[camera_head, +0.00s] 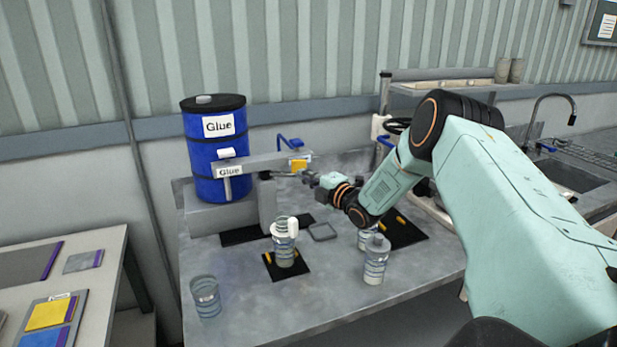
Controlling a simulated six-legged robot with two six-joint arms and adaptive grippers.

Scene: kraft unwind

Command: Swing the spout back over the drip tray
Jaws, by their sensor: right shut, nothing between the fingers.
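A blue glue drum (215,150) stands at the back left of the bench. A grey spout arm (262,162) with a yellow patch and a blue handle (290,143) reaches right from in front of it. A dark flat tray or mat (243,235) lies below the arm; I cannot tell for sure that it is the drip tray. My right gripper (311,178) is shut and empty, just below the spout arm's right end. I cannot tell whether it touches the spout. My left gripper is not in view.
A jar with a white handle (284,243) stands on a black mat. A lidded jar (376,262) and an open glass (205,297) stand near the front. A small grey square (322,232) lies mid-bench. A sink (570,175) is at right.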

